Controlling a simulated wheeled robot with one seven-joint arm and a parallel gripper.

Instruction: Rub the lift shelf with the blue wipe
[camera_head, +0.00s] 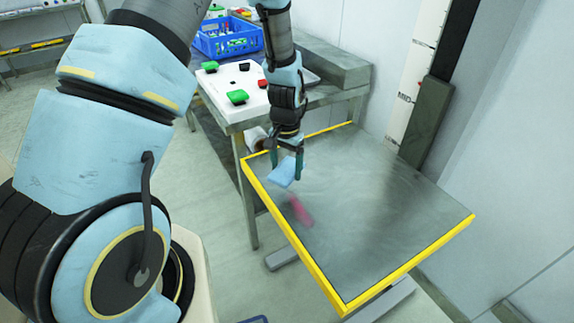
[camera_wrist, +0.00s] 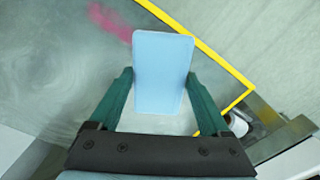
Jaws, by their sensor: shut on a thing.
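The lift shelf (camera_head: 382,230) is a grey metal plate with yellow edges, and it also shows in the wrist view (camera_wrist: 60,75). My gripper (camera_head: 287,168) is over the shelf's far left part. Its green fingers are shut on the blue wipe (camera_head: 283,172), which fills the middle of the wrist view (camera_wrist: 162,75). The wipe is close to the shelf surface; I cannot tell whether it touches. A pink-red smear (camera_head: 299,211) lies on the shelf near the left edge, in front of the gripper, and shows beside the wipe in the wrist view (camera_wrist: 108,20).
A white-topped table (camera_head: 222,92) with green, red and black buttons stands behind the shelf. A blue crate (camera_head: 228,38) with bottles stands farther back. A dark post with a marked scale (camera_head: 412,80) rises by the wall at the right. The shelf's right half is clear.

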